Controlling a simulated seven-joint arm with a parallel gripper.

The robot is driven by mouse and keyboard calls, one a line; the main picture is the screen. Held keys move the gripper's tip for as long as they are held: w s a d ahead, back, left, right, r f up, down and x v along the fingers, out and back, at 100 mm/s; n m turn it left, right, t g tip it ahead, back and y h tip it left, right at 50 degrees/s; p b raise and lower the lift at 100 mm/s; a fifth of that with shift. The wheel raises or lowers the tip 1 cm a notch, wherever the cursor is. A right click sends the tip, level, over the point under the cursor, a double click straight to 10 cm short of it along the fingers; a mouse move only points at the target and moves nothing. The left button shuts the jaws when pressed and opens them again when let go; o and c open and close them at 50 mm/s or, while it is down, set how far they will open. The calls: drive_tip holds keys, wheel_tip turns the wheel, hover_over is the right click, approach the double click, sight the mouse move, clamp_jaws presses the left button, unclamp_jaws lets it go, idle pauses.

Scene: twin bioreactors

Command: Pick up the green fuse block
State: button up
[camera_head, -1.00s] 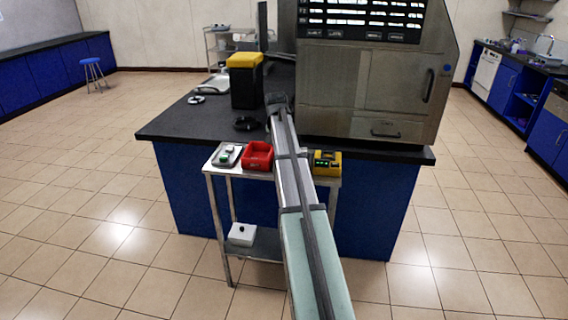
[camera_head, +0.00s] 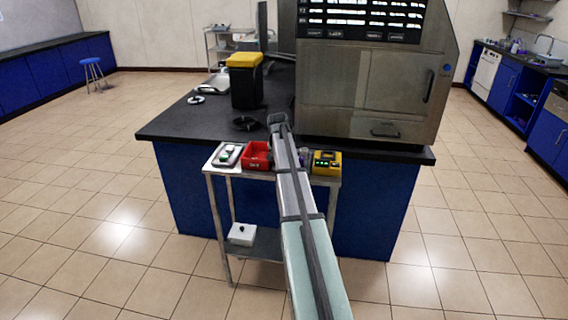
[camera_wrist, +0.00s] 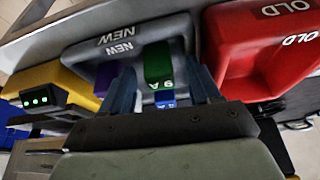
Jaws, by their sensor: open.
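The green fuse block (camera_wrist: 158,64) stands in a grey bin marked NEW (camera_wrist: 116,42) in the wrist view, with pale lettering on its near end. My gripper (camera_wrist: 165,90) is open, with one finger on each side of the green block's near end. I cannot tell whether the fingers touch it. A blue block (camera_wrist: 166,99) shows just below the green one, between the fingers. A purple block (camera_wrist: 104,78) lies to the left, partly behind the left finger. In the head view my arm hides my gripper and most of the grey bin.
A red bin marked OLD (camera_wrist: 262,52) stands right of the grey bin; it also shows in the head view (camera_head: 256,167). A yellow device with green lights (camera_wrist: 46,94) is on the left. A tray (camera_head: 227,156) with a green-and-white item shares the metal cart. A large steel machine (camera_head: 370,90) stands behind.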

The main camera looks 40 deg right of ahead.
drive_tip(key=shift+c, duration=0.3)
drive_tip(key=c, duration=1)
